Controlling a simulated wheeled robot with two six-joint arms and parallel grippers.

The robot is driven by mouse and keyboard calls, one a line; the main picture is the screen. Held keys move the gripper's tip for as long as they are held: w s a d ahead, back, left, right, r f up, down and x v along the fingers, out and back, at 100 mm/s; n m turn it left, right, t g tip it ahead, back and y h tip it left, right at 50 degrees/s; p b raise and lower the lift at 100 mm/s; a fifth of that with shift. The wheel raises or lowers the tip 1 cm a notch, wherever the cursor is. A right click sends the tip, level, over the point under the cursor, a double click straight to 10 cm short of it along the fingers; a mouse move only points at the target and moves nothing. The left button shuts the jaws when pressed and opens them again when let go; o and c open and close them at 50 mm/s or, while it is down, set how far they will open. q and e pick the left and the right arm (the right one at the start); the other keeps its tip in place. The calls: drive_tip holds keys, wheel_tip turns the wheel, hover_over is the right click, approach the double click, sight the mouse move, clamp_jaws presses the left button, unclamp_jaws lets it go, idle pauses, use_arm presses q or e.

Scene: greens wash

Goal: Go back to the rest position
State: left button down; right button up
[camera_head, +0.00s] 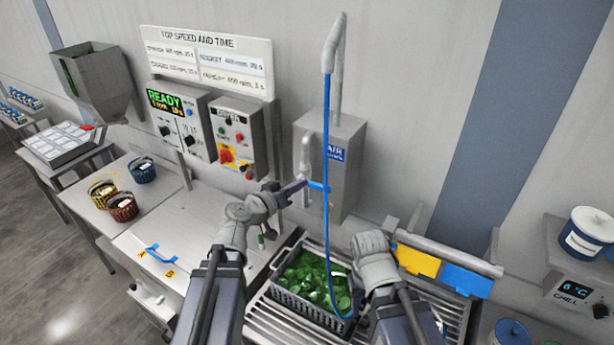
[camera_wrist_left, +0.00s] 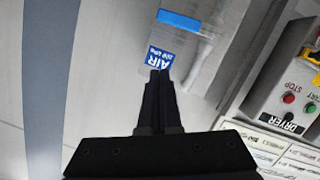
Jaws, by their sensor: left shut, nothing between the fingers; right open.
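My left gripper (camera_head: 303,184) is raised in front of the grey AIR box (camera_head: 340,175), close to a blue clip (camera_head: 319,187) by the hose. In the left wrist view its dark fingers (camera_wrist_left: 160,76) are together with nothing between them, overlapping the AIR label (camera_wrist_left: 163,58). Whether it touches the clip I cannot tell. My right arm (camera_head: 375,262) stands to the right of the basket; its gripper fingers are hidden behind the arm.
A grey basket (camera_head: 296,306) of green leaves sits below, between my arms. A blue hose (camera_head: 327,130) hangs down to it. Yellow (camera_head: 416,262) and blue (camera_head: 466,281) cloths hang at right. A dryer control box (camera_head: 240,135) stands at left.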

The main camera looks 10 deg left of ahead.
use_arm(q)
drive_tip(key=s+d+f+m+g+b, duration=0.1)
drive_tip(key=s+d+f+g+b, duration=0.25)
drive_tip(key=f, duration=0.45)
drive_tip(key=s+d+f+m+g+b, duration=0.2)
drive_tip(key=s+d+f+b, duration=0.1)
drive_tip(key=d+f+b, duration=0.3)
drive_tip(key=s+d+f+m+g+b, duration=0.1)
drive_tip(key=s+d+f+g+b, duration=0.2)
drive_tip(key=f, duration=0.6)
drive_tip(key=s+a+f+g+y+b, duration=0.1)
drive_tip(key=s+f+y+b, duration=0.3)
drive_tip(key=f, duration=0.5)
drive_tip(key=s+a+f+g+y+b, duration=0.2)
drive_tip(key=s+f+g+y+b, duration=0.2)
drive_tip(key=s+f+b, duration=0.3)
drive_tip(key=shift+s+a+f+g, duration=0.25)
drive_tip(key=shift+s+f+g, duration=0.1)
drive_tip(key=shift+s+f, duration=0.45)
